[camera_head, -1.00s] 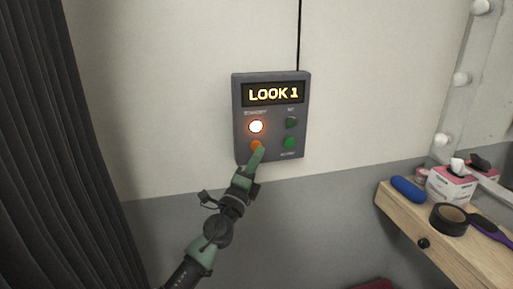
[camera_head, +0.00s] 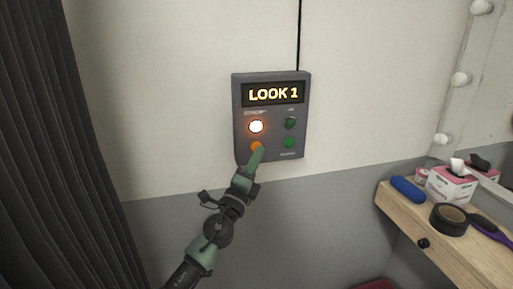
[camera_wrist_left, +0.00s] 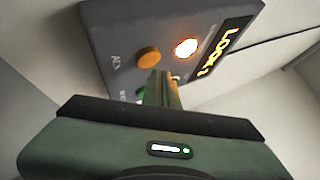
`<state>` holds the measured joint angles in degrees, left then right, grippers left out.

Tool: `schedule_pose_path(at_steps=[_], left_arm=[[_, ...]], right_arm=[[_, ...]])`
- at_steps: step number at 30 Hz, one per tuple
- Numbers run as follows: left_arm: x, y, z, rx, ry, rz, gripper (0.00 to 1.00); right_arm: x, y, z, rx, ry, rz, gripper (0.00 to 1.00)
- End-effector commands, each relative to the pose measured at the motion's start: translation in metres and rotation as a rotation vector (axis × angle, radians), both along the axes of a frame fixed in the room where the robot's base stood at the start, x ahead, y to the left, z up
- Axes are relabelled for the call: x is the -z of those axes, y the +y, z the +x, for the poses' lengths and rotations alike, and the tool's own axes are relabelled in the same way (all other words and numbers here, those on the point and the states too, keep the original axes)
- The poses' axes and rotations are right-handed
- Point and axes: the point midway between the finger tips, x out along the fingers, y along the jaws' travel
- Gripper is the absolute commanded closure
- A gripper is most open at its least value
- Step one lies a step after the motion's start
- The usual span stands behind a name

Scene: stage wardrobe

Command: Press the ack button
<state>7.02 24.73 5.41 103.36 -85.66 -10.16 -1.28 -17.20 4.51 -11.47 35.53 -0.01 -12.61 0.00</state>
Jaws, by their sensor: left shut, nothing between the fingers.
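The dark grey cue panel (camera_head: 271,115) is fixed to the wall, with a lit "LOOK 1" display (camera_head: 273,94). The orange button (camera_head: 256,146) is at its lower left, under a glowing lamp (camera_head: 256,127). In the left wrist view the orange button (camera_wrist_left: 149,57) has a label beside it that appears to read ACK. My left gripper (camera_head: 257,153) is shut and empty, its tip in front of the panel's lower left and partly over the orange button in the head view. In the wrist view its fingertips (camera_wrist_left: 160,78) are beside the button; I cannot tell whether they touch. My right gripper is out of view.
A green button (camera_head: 289,142) and a dark green lamp (camera_head: 291,122) are on the panel's right side. A wooden shelf (camera_head: 442,252) at right holds a tissue box (camera_head: 450,186), black tape roll (camera_head: 449,219) and blue item (camera_head: 407,189). A dark curtain (camera_head: 70,150) hangs at left.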

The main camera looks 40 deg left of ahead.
Motion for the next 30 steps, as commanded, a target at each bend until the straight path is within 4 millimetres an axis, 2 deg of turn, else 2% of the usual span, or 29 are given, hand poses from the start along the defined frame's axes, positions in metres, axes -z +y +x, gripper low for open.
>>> schedule_pose_path(at_steps=[30], left_arm=[[0.0,0.0089,0.0075,0.0,0.0,0.0,1.0]], right_arm=[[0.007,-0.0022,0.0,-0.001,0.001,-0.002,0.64]])
